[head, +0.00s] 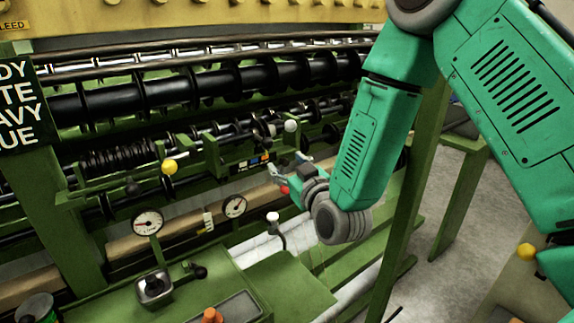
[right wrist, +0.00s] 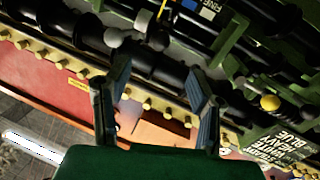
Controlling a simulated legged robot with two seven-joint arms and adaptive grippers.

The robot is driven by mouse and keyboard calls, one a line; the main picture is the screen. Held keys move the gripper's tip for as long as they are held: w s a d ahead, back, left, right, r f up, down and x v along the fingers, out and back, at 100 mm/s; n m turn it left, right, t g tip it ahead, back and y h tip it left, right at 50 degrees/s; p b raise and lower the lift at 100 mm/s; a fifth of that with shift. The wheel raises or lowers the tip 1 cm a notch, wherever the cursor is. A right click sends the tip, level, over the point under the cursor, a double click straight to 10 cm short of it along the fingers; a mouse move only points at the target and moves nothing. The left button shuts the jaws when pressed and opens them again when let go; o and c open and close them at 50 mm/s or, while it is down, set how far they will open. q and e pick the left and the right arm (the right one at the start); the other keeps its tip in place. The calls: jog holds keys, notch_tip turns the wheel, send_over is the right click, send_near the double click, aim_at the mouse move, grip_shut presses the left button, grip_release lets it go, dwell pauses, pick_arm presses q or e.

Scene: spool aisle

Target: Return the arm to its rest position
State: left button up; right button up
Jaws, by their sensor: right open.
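My right arm comes in from the upper right in the head view, bent at the elbow, with its forearm pointing down in front of the green machine (head: 62,215). My right gripper (head: 287,176) is small and partly hidden by my wrist. It is beside the machine's rollers and above its white-covered bar. In the right wrist view the two fingers of the gripper (right wrist: 157,68) stand wide apart with nothing between them. Dark rollers (right wrist: 150,62) lie beyond them. My left gripper is in neither view.
Dials (head: 148,222), a white-knobbed lever (head: 274,218) and a yellow knob (head: 169,167) stand out near my right gripper. A green post (head: 412,200) rises close beside my forearm. Grey floor (head: 448,190) is open at the right.

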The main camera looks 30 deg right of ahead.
jog(key=s+a+f+g+y+b, duration=0.15)
jog(key=s+f+g, duration=0.45)
jog(key=f, duration=0.8)
jog(key=s+a+f+g+y+b, duration=0.1)
jog(key=s+a+f+g+b, duration=0.2)
jog(key=s+f, duration=0.8)
jog(key=s+f+g+b, duration=0.3)
jog(key=s+f+g, duration=0.5)
jog(key=s+f, duration=0.7)
jog(key=s, duration=0.3)
jog(key=shift+s+a+f, duration=0.15)
jog(key=shift+a+f, duration=0.15)
jog(key=shift+a, duration=0.05)
